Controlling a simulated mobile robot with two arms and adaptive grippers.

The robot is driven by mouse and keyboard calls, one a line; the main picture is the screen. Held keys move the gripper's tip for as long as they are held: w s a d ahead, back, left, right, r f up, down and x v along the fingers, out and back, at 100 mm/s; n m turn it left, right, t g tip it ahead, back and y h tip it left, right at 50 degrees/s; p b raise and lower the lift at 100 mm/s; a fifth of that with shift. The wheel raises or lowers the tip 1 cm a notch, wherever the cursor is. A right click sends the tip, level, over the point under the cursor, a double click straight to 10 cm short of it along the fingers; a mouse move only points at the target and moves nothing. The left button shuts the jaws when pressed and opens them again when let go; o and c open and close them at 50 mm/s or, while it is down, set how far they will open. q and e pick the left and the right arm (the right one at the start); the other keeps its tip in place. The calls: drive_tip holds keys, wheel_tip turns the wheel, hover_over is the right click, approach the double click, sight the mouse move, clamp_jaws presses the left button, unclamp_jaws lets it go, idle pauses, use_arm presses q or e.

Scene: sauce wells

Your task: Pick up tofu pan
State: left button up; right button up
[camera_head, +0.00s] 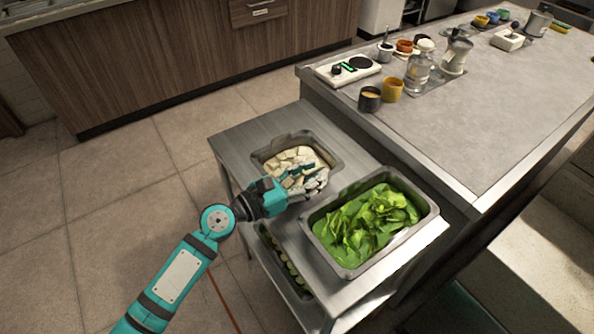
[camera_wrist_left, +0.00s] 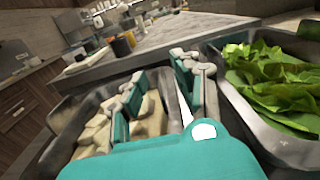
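The tofu pan (camera_head: 262,155) is a steel pan of pale tofu blocks (camera_head: 290,156), set in the back part of a steel side stand. It also shows in the left wrist view (camera_wrist_left: 66,112). My left gripper (camera_head: 303,178) is over the pan's near right side and hides part of the rim there. In the left wrist view its teal-backed fingers (camera_wrist_left: 163,92) are apart, one over the tofu and one towards the lettuce pan, with the pan's wall seen between them. Contact with the wall cannot be told. My right gripper is not in view.
A steel pan of green lettuce (camera_head: 365,222) stands close to the right of my gripper. A narrow pan with green slices (camera_head: 284,262) sits lower at the stand's left. A grey counter (camera_head: 480,125) with cups, a scale and jars rises behind. Open floor lies left.

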use_arm(q)
clamp_jaws()
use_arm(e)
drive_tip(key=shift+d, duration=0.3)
use_arm(q)
drive_tip(key=shift+r, duration=0.1)
wheel_tip(320, 180, up, 9)
drive_tip(key=p, duration=0.4)
drive_tip(key=shift+r+p, duration=0.35)
drive_tip(key=shift+r, duration=0.2)
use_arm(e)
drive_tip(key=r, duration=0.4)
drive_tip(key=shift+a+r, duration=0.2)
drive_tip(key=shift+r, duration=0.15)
use_arm(q)
drive_tip(key=shift+a+f, duration=0.1)
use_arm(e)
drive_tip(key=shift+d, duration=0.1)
